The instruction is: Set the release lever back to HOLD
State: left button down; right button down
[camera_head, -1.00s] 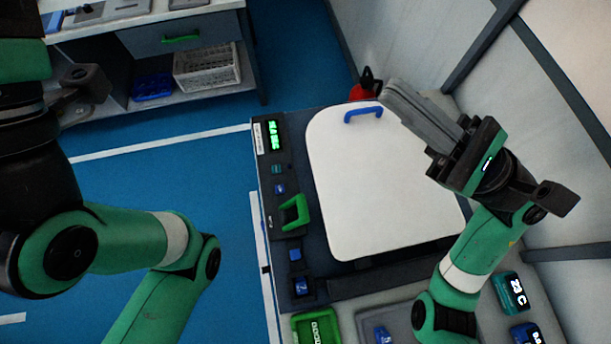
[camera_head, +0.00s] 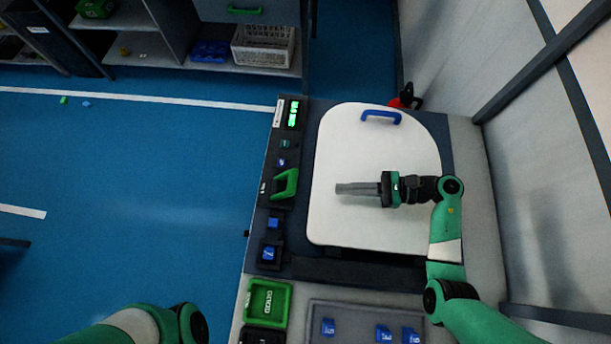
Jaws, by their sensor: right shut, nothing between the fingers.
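A green lever (camera_head: 285,184), which looks like the release lever, sits on the dark control panel (camera_head: 262,205) along the left side of the test station. Its markings are too small to read, so I cannot tell its setting. My right gripper (camera_head: 340,188) is shut and empty. It appears over the white lid (camera_head: 350,145), to the right of the green lever and apart from it, with its fingers pointing left. My left gripper is out of view; only part of my left arm shows at the bottom left.
A lit green display (camera_head: 293,113) and blue buttons (camera_head: 273,223) are on the panel. The lid has a blue handle (camera_head: 381,116). A green tray (camera_head: 268,303) and a grey tray (camera_head: 316,312) with blue blocks lie in front. The blue floor at left is mostly clear.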

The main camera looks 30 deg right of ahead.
jog(key=shift+d+f+m+t, duration=0.15)
jog(key=shift+d+m+t, duration=0.15)
jog(key=shift+d, duration=0.1)
jog(key=shift+w+d+h, duration=0.1)
jog(key=shift+d+h, duration=0.15)
jog(key=shift+h, duration=0.05)
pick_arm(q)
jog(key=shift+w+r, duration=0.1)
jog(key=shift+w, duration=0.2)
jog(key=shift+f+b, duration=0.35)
pick_arm(e)
jog(key=x, duration=1)
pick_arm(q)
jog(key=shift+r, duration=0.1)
pick_arm(e)
jog(key=shift+r, duration=0.25)
